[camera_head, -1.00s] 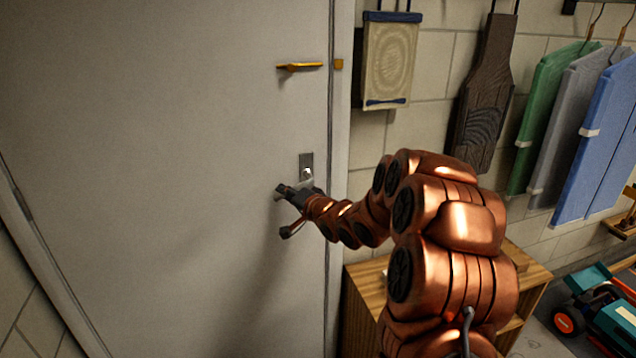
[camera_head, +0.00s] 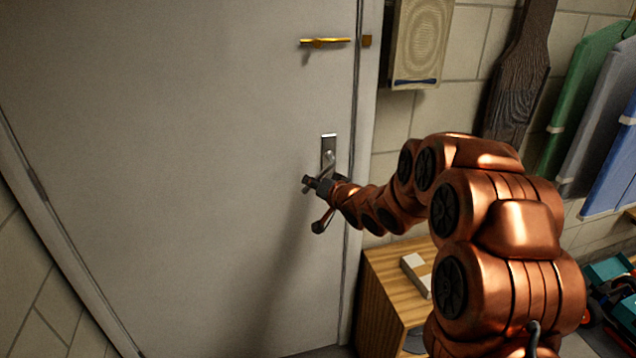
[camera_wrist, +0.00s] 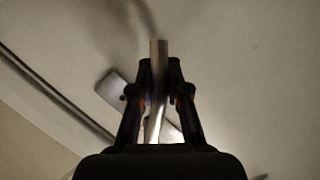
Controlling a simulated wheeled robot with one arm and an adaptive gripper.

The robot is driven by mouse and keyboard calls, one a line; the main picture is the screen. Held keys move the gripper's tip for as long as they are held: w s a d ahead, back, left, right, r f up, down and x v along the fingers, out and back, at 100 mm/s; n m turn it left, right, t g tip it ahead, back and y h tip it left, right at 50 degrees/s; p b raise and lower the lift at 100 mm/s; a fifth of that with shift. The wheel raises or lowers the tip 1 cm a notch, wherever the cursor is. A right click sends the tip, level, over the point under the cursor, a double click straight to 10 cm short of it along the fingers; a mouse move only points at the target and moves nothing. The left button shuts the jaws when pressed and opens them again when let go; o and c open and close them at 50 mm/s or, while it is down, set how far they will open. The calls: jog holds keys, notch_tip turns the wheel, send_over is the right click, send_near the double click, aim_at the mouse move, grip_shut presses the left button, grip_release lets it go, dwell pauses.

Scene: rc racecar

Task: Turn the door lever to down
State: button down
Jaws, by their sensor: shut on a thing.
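The grey door (camera_head: 200,150) fills the left and middle of the head view and looks shut. Its metal lock plate (camera_head: 328,143) is near the right edge. The silver lever (camera_head: 326,170) slants down and left from the plate. My gripper (camera_head: 313,184) is at the lever, just below the plate. In the wrist view, the lever (camera_wrist: 158,85) runs between the two fingers of my gripper (camera_wrist: 159,75), which is shut on it. The plate (camera_wrist: 113,88) shows left of the fingers. In the head view, my gripper partly hides the lever's outer end.
A brass latch (camera_head: 325,41) is higher on the door. A wooden cabinet (camera_head: 372,300) stands at the wall right of the door, under my arm. The door front at left is clear.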

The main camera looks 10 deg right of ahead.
jog(key=c, duration=1.1)
grip_release()
jog(key=shift+c, duration=0.2)
jog(key=shift+s, duration=0.1)
jog(key=v, duration=1.2)
jog(key=shift+f, duration=0.1)
